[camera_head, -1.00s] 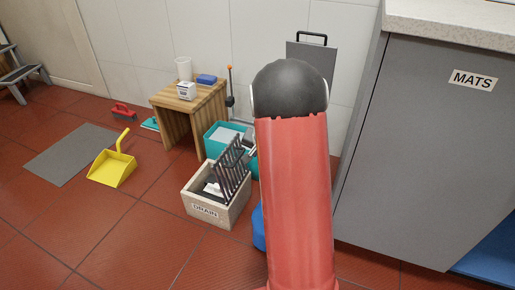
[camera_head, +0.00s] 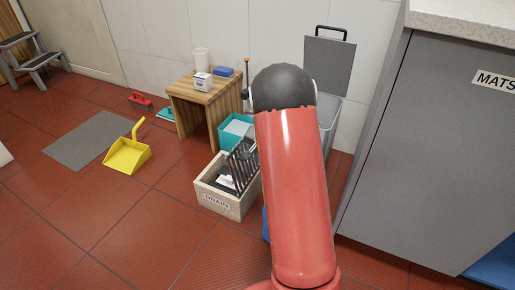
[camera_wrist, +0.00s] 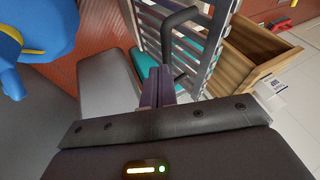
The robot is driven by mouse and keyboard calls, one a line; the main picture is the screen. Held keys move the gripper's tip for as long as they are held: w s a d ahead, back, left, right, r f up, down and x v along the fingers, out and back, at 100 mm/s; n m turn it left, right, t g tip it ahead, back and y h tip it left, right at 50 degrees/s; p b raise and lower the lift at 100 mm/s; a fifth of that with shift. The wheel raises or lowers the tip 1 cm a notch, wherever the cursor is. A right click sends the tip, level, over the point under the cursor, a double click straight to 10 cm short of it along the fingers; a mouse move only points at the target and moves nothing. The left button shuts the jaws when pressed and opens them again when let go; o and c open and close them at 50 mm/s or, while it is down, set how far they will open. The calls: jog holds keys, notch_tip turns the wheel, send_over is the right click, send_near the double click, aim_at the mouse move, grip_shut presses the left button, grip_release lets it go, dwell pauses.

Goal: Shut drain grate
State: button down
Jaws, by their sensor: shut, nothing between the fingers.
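In the wrist view the grate's bars (camera_wrist: 208,62) and a dark bent handle fill the upper middle. My gripper (camera_wrist: 157,78) is shut and empty, its dark fingertips close beside the grate handle. I cannot tell whether they touch. In the head view my red arm hides most of the gripper and the box's right end.
A small wooden stool (camera_head: 204,94) with a cup and small boxes stands behind. A teal tub (camera_head: 229,133) sits between stool and drain box. A grey bin with raised lid (camera_head: 329,65) is behind my arm. A yellow dustpan (camera_head: 126,157) lies left; the front-left floor is clear.

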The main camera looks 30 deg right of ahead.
jog(key=shift+w+a+r+p, duration=0.2)
jog(key=shift+w+a+p, duration=0.3)
jog(key=shift+p, duration=0.55)
jog(key=shift+w+g+p, duration=0.15)
jog(key=shift+g+p, duration=0.15)
